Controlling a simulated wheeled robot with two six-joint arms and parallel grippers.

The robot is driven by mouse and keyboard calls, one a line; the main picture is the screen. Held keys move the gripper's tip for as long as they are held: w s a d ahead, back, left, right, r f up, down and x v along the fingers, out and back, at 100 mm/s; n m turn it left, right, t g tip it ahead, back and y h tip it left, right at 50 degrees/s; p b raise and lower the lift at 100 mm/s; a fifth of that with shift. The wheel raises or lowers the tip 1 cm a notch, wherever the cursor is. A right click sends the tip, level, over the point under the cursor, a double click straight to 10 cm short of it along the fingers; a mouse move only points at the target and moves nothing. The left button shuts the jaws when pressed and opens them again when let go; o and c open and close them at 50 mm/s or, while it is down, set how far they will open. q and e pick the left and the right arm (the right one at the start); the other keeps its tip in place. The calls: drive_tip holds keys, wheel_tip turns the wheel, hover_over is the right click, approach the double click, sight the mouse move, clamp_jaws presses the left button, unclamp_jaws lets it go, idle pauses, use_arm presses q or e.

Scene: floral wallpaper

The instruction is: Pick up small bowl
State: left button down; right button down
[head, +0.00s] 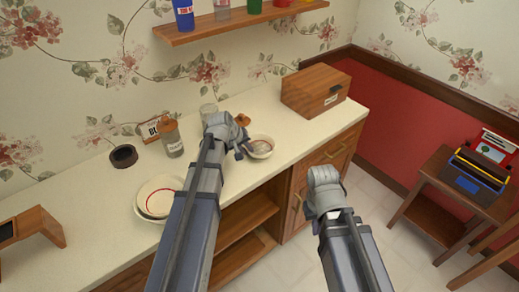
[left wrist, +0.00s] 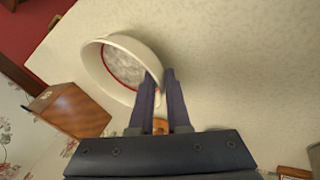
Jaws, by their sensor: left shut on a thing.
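The small white bowl (head: 263,152) with a red ring inside is at the front edge of the counter, right of my left gripper (head: 246,148). In the left wrist view the bowl (left wrist: 97,68) has its rim between the two dark fingers of my left gripper (left wrist: 160,85), which is shut on that rim. I cannot tell whether the bowl touches the counter or is slightly above it. My right gripper (head: 324,190) is out in front of the cabinet, away from the bowl. Its fingers are hidden, so its opening does not show.
The counter (head: 95,195) also holds stacked plates (head: 150,203), a dark round dish (head: 124,156), a jar (head: 171,138), a glass (head: 208,111) and a wooden box (head: 315,90). A shelf (head: 240,20) hangs above.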

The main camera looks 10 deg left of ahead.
idle(0.8)
use_arm(q)
wheel_tip(320, 180, up, 10)
drive_tip(key=p, duration=1)
drive_tip(key=shift+a, duration=0.1)
